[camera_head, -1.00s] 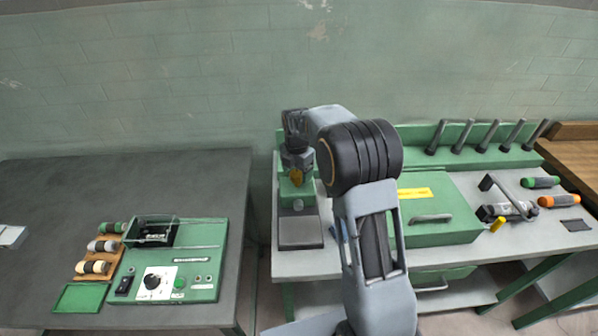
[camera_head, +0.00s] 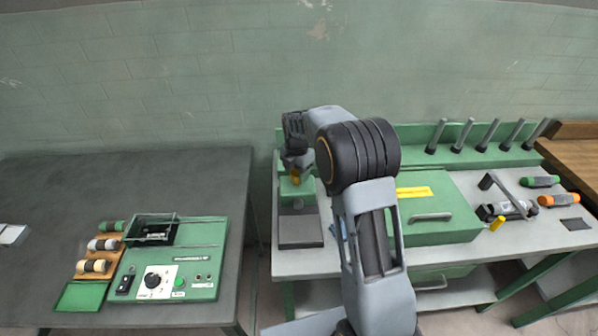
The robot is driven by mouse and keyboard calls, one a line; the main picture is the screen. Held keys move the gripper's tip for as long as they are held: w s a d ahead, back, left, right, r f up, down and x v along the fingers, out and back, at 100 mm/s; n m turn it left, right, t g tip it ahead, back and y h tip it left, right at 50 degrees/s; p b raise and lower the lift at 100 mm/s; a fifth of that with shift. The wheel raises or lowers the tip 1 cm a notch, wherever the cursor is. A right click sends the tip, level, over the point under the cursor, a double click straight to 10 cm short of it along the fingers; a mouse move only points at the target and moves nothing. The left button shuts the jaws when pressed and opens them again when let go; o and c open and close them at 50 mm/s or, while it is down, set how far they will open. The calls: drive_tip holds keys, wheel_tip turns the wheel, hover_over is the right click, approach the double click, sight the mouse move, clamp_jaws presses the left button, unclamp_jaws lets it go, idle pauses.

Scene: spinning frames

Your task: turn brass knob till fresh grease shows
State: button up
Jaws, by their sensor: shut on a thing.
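My gripper (camera_head: 296,165) is at the small green machine (camera_head: 299,192) on the left end of the right-hand bench. It points down and is closed on the brass knob (camera_head: 295,178), a small yellow-gold piece just below the jaws. Much of the knob is hidden by the gripper. A dark flat plate (camera_head: 300,232) lies at the machine's front. No fresh grease can be made out at this size.
A green box (camera_head: 437,213) with a handle stands right of my arm. Several dark posts (camera_head: 463,136) rise behind it. A green control panel (camera_head: 178,276) sits on the dark left table (camera_head: 190,180).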

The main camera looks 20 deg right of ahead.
drive_tip(key=shift+d, duration=0.1)
drive_tip(key=m, duration=0.5)
drive_tip(key=shift+s+f+b, duration=0.1)
drive_tip(key=shift+f+b, duration=0.05)
drive_tip(key=shift+b, duration=0.25)
drive_tip(key=m, duration=0.5)
drive_tip(key=shift+b, duration=0.3)
drive_tip(key=m, duration=0.5)
drive_tip(key=shift+m, duration=0.4)
drive_tip(key=m, duration=0.5)
drive_tip(key=shift+m+b, duration=0.3)
drive_tip(key=shift+m, duration=0.1)
drive_tip(key=o, duration=0.9)
drive_tip(key=shift+o, duration=0.2)
